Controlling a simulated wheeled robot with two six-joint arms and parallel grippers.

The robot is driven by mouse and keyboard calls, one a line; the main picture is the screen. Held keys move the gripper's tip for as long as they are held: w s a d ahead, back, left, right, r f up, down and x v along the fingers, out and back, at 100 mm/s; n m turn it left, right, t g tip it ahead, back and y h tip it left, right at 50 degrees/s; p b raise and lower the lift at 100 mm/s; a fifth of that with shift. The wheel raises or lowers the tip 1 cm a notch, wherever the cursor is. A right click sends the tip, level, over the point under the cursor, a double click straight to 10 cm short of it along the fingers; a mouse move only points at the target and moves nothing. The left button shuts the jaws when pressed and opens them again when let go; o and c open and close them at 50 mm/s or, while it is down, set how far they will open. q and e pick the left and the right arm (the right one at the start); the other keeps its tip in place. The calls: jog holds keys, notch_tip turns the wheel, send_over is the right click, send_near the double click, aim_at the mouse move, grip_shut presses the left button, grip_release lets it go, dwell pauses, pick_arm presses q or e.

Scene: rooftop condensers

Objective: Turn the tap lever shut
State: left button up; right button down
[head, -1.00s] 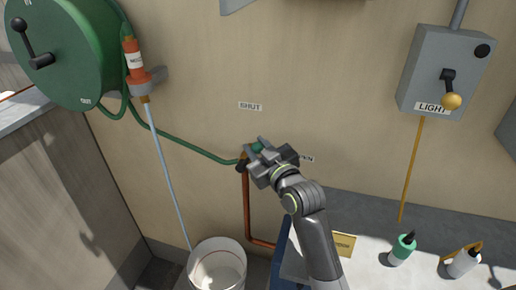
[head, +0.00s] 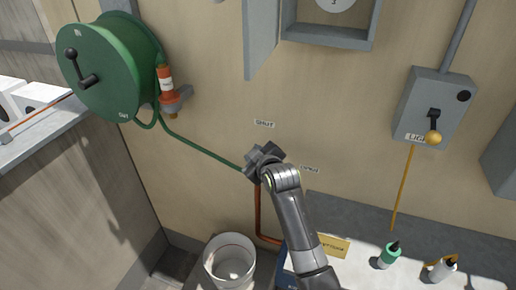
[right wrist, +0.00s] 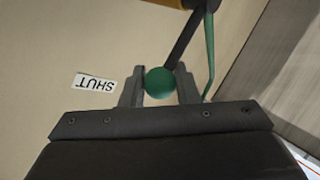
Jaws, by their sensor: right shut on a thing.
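The tap lever's green ball knob (right wrist: 160,82) is between the two fingers of my right gripper (right wrist: 160,90) in the right wrist view. The gripper is shut on it. The dark lever arm (right wrist: 183,40) runs up from the ball to an orange tap body (right wrist: 165,3). In the head view my right gripper (head: 262,156) covers the lever and tap, just below the SHUT label (head: 264,123). The SHUT label also shows beside the fingers in the wrist view (right wrist: 95,83). The OPEN label (head: 310,169) is to the right. My left gripper is not in view.
A green hose reel (head: 108,68) and orange nozzle (head: 166,80) are on the wall at left. A pail (head: 230,262) stands below. A grey light box (head: 433,104) is at right.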

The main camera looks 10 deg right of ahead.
jog(key=shift+a, duration=0.1)
dwell(0.4)
jog(key=c, duration=1.1)
grip_release()
jog(key=shift+w, duration=0.1)
jog(key=shift+c, duration=0.2)
